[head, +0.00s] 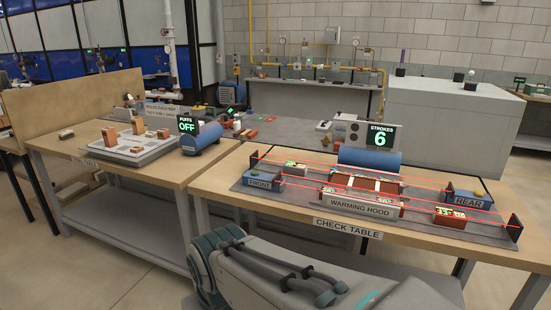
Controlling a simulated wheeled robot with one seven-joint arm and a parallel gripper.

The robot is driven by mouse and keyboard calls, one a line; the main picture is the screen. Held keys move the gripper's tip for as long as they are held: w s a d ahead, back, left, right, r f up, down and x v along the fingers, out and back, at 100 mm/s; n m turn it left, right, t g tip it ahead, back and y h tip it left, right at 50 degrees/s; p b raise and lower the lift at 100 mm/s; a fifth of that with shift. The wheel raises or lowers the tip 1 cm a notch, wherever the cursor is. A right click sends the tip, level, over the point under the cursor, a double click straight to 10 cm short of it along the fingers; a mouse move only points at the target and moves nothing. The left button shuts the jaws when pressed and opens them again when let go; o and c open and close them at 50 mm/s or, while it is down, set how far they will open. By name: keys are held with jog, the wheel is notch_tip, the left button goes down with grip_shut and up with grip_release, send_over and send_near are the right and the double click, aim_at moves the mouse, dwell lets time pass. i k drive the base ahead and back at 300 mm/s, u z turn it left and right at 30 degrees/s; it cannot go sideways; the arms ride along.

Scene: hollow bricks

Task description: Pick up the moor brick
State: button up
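I cannot tell which brick is the moor brick, as the small labels are unreadable. A red-brown brick with a pale label (449,217) lies on the right of the grey mat on the check table. Another small labelled brick (295,169) lies at the mat's back left. Red-brown blocks (364,182) show behind the warming hood (360,205), which hides part of them. Several orange-brown bricks (138,126) are on a pale rack on the left table. My arm shows at the bottom; my gripper is not in view.
Red beams cross the check table (290,221) between dark posts. Blue blocks marked FRONT (261,182) and REAR (468,199) flank the hood. A sign reads STROKES 6 (380,136); another reads PUFFS OFF (188,125) by a blue cylinder (202,139).

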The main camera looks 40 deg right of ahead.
aim_at(297, 170)
jog(key=z, duration=0.95)
jog(key=i, duration=1.75)
jog(key=z, duration=2.55)
jog(key=k, duration=0.65)
jog(key=u, duration=1.55)
jog(key=i, duration=0.5)
